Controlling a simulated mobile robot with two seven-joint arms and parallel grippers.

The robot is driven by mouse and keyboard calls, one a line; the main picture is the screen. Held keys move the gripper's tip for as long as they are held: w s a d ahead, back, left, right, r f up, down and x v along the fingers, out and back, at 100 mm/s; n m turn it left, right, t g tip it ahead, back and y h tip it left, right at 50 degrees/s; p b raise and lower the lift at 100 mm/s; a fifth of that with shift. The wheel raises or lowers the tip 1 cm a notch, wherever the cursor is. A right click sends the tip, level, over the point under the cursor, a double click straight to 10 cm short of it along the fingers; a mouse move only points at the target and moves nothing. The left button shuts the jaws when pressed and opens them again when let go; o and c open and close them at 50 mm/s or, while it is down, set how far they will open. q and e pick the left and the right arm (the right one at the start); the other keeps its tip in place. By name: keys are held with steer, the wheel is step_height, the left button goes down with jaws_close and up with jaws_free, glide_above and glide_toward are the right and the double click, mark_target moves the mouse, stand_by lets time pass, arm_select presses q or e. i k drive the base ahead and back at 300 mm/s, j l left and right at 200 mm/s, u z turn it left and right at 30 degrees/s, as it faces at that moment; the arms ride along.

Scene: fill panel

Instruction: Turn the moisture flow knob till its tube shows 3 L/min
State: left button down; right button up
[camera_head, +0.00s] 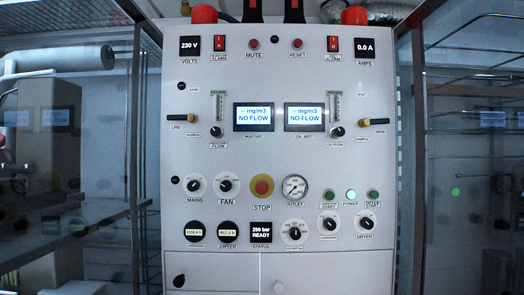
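The moisture flow knob (216,131) is a small black knob on the left part of the white panel, above a label ending in FLOW. Its clear upright flow tube (220,106) stands just above it. The tube's scale and float are too small to read. The moisture display (253,117) to its right reads "-- mg/m3 NO FLOW". The oil flow knob (337,131) and its tube (335,106) mirror these on the right, beside a display (304,117) that also reads NO FLOW.
Below are the mains knob (195,185), fan knob (226,185), red stop button (261,187) and outlet gauge (295,187). Glass-fronted cabinets (65,150) and (460,150) flank the panel.

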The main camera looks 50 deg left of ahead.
mark_target(215, 131)
steer(key=u, duration=1.95)
steer(key=l+u, duration=0.2)
steer(key=l, duration=0.25)
steer(key=i, duration=0.6)
